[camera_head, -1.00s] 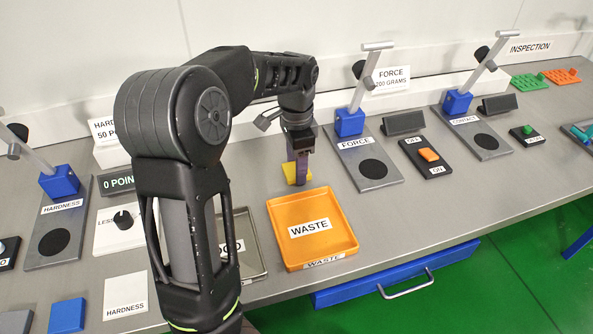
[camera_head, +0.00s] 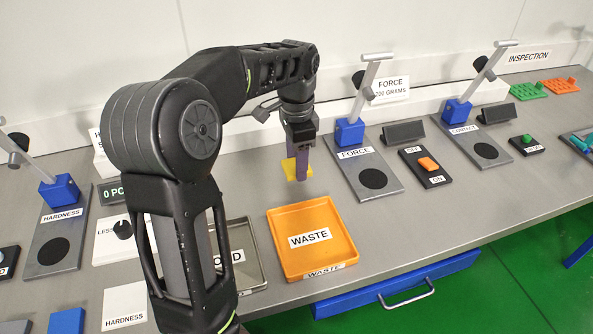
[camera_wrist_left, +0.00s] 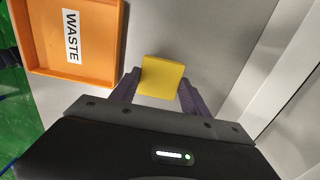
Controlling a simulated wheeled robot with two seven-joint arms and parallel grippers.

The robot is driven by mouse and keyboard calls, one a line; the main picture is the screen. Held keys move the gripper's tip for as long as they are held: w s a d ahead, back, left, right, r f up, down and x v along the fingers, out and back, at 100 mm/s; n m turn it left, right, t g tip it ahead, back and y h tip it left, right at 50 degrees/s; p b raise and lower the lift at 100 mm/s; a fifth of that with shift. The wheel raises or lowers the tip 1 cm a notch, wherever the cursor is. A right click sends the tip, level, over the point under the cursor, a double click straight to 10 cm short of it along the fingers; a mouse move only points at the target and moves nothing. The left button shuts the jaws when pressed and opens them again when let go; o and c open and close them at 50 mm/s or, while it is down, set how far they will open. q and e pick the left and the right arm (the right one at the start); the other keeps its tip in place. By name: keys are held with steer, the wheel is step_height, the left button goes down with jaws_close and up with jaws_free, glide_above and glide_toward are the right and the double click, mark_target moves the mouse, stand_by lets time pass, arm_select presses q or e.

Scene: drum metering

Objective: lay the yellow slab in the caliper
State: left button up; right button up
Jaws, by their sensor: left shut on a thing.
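The yellow slab (camera_head: 290,169) is held between the purple fingers of my left gripper (camera_head: 303,173), behind the orange waste tray in the head view. In the left wrist view the slab (camera_wrist_left: 161,75) sits between both fingertips, over bare bench. It appears a little above the bench, though the exact gap is hard to tell. I cannot pick out the caliper for certain; a teal and dark device (camera_head: 579,142) is cut off at the right edge of the head view. My right gripper is not in view.
The orange waste tray (camera_head: 347,262) is in front of the slab. A grey tray (camera_head: 262,275) stands beside it, partly behind my left arm. The force press (camera_head: 365,172) and contact press (camera_head: 479,143) stand to the right, with switch boxes between. Bare bench lies around the gripper.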

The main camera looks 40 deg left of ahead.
arm_select(q)
step_height(320, 180, up, 6)
steer(key=shift+f, duration=0.2)
stand_by(0.6)
